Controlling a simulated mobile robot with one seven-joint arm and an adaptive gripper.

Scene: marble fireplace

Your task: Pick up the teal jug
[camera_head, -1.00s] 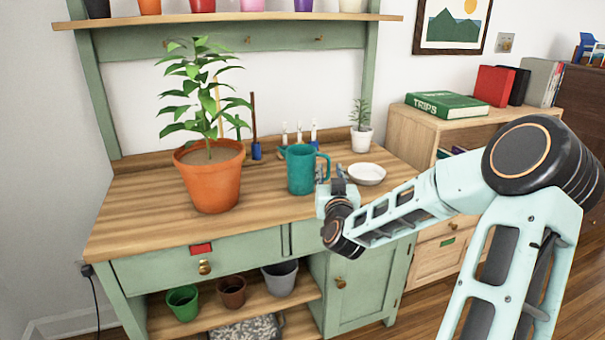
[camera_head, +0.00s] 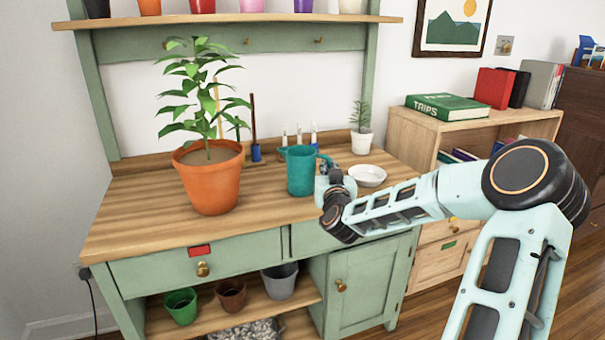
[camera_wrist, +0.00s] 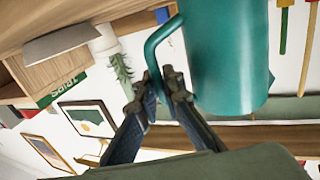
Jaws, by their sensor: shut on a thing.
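The teal jug (camera_head: 300,172) stands upright on the wooden top of the green potting bench (camera_head: 130,222), right of the large potted plant. Its spout points left and its handle is on the right. My gripper (camera_head: 322,178) is at the jug's right side. In the wrist view, the jug (camera_wrist: 228,55) fills the upper right and its handle curves down on its left.
A terracotta pot (camera_head: 210,185) with a leafy plant stands left of the jug. A white bowl (camera_head: 367,177) sits close behind my gripper on the right, with a small white pot (camera_head: 361,142) beyond it. The bench front left is clear.

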